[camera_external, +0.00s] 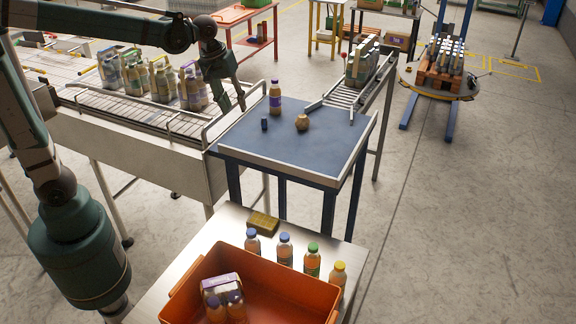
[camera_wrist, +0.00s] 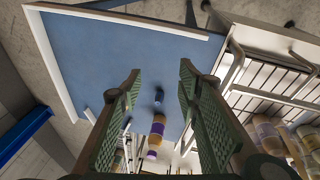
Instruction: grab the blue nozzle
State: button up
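The blue nozzle (camera_external: 264,124) is a small dark cylinder standing on the blue-topped table (camera_external: 290,163). In the wrist view the nozzle (camera_wrist: 158,96) shows between and beyond my fingers, near the picture's middle. My gripper (camera_external: 238,101) hangs at the table's left side, left of and above the nozzle. In the wrist view my gripper (camera_wrist: 159,68) is open, with its two green-padded fingers wide apart and nothing held. The nozzle is apart from both fingers.
A bottle with a purple label (camera_external: 275,97) stands behind the nozzle, and a round brown pot (camera_external: 302,122) sits to its right. A conveyor (camera_external: 130,101) with bottles and rails borders the table's left. The table front is clear. An orange bin (camera_external: 282,271) stands nearer the camera.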

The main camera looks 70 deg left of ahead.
jog(key=w+a+f+n+g, duration=0.2)
jog(key=w+a+f+n, duration=0.15)
jog(key=w+a, duration=0.4)
jog(key=n+g, duration=0.1)
jog(key=n, duration=0.3)
send_over(264, 118)
jog(key=shift+h, duration=0.3)
notch_tip(264, 118, down, 5)
jog(key=shift+w+f, duration=0.1)
jog(key=shift+f, duration=0.05)
jog(key=shift+f, duration=0.15)
jog(key=shift+f, duration=1.2)
jog(key=shift+f, duration=0.1)
jog(key=shift+a+f+p, duration=0.15)
jog(key=shift+f+p, duration=0.3)
jog(key=shift+f, duration=2.05)
jog(key=shift+c, duration=0.5)
